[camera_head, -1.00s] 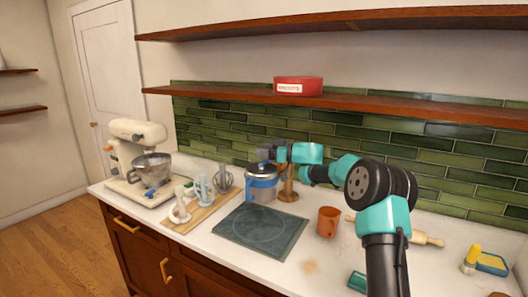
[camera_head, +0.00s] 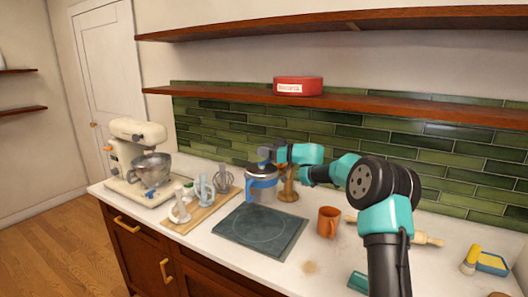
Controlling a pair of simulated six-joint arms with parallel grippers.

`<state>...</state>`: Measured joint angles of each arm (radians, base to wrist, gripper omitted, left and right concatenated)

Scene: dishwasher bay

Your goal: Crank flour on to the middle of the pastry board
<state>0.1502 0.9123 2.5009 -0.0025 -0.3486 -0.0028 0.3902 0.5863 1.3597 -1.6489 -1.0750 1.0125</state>
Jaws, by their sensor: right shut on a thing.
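My left gripper is not in view.
A wooden stand (camera_head: 288,190) is just right of the sifter. An orange mug (camera_head: 328,221) and a rolling pin (camera_head: 428,240) are to the right. A wooden tray (camera_head: 205,216) with mixer attachments and a cream stand mixer (camera_head: 138,160) are to the left.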

